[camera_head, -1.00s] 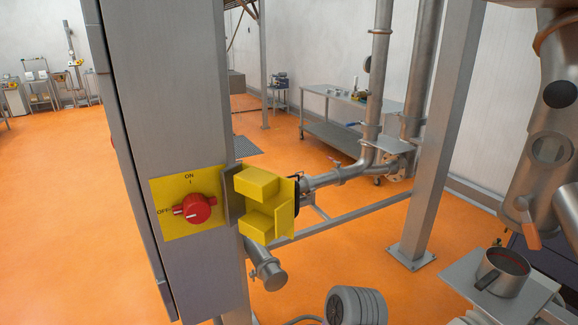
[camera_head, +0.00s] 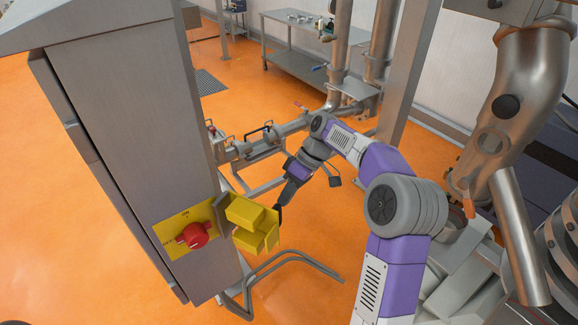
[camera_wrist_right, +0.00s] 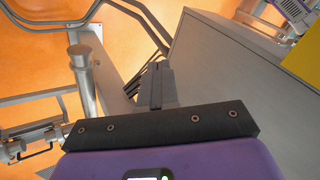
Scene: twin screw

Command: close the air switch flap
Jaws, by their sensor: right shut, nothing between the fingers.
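The yellow air switch flap (camera_head: 246,217) stands open, swung out past the right edge of the grey cabinet's front. The red rotary knob (camera_head: 193,236) sits uncovered on its yellow plate (camera_head: 168,232), left of the flap. My right gripper (camera_head: 279,212) is shut and empty, close to the flap's outer right side in the head view. I cannot tell whether it touches the flap. My left gripper is not in view.
The grey cabinet (camera_head: 130,130) fills the left. Metal pipes (camera_head: 345,60) and a steel post (camera_head: 408,75) stand behind my right arm. Bent metal tubing (camera_head: 300,262) lies low below the flap. A bench (camera_head: 300,45) stands farther back on open orange floor.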

